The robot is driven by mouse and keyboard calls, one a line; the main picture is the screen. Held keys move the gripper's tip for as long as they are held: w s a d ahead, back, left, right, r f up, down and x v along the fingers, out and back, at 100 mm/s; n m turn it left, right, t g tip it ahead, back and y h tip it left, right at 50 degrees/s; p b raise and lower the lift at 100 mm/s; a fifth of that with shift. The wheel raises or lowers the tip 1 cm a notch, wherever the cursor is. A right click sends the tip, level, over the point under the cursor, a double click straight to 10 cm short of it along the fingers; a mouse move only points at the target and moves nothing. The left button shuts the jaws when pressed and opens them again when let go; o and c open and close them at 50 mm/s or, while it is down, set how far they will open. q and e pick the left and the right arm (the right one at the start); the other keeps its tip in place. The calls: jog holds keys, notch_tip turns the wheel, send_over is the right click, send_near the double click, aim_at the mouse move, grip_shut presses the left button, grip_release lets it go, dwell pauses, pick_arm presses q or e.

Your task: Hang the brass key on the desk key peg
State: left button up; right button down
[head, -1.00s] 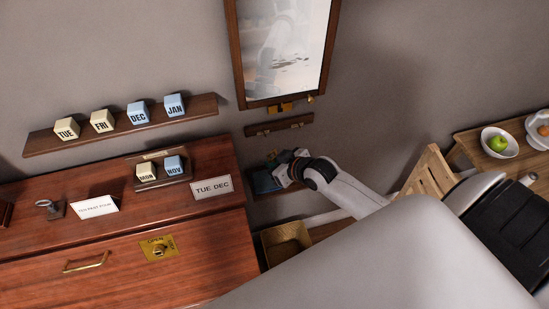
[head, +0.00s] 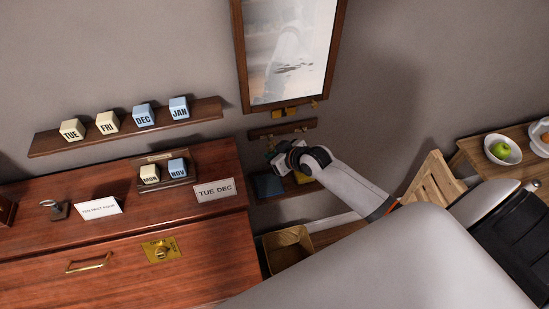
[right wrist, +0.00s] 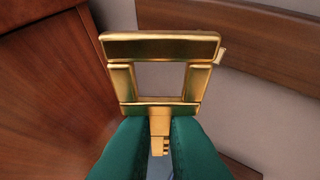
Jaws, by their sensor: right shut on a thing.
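The brass key (right wrist: 160,46) fills the middle of the right wrist view, its open square bow pointing up and its bit down. My right gripper (right wrist: 158,140) is shut on the key's shank between green fingertips. In the head view my right gripper (head: 278,158) is just below a dark wooden rail (head: 283,128) with small brass pegs. The rail also shows in the right wrist view (right wrist: 265,45). A small brass peg tip (right wrist: 221,55) shows just right of the bow; I cannot tell if they touch. My left gripper is out of view.
A framed mirror (head: 288,50) hangs above the rail. A low shelf (head: 300,187) and a wicker basket (head: 287,246) are below. The desk (head: 110,240) is left.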

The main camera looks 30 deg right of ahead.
jog(key=shift+w+d+f+b, duration=0.1)
jog(key=shift+w+d+b, duration=0.05)
jog(key=shift+w, duration=0.4)
jog(key=shift+w+d+f+b, duration=0.1)
jog(key=shift+w+f+b, duration=0.05)
jog(key=shift+w, duration=0.45)
jog(key=shift+w+d+f+b, duration=0.1)
jog(key=shift+w+d+b, duration=0.05)
jog(key=shift+w, duration=0.4)
jog(key=shift+w, duration=0.1)
jog(key=c, duration=1.4)
grip_release()
jog(key=shift+d, duration=0.1)
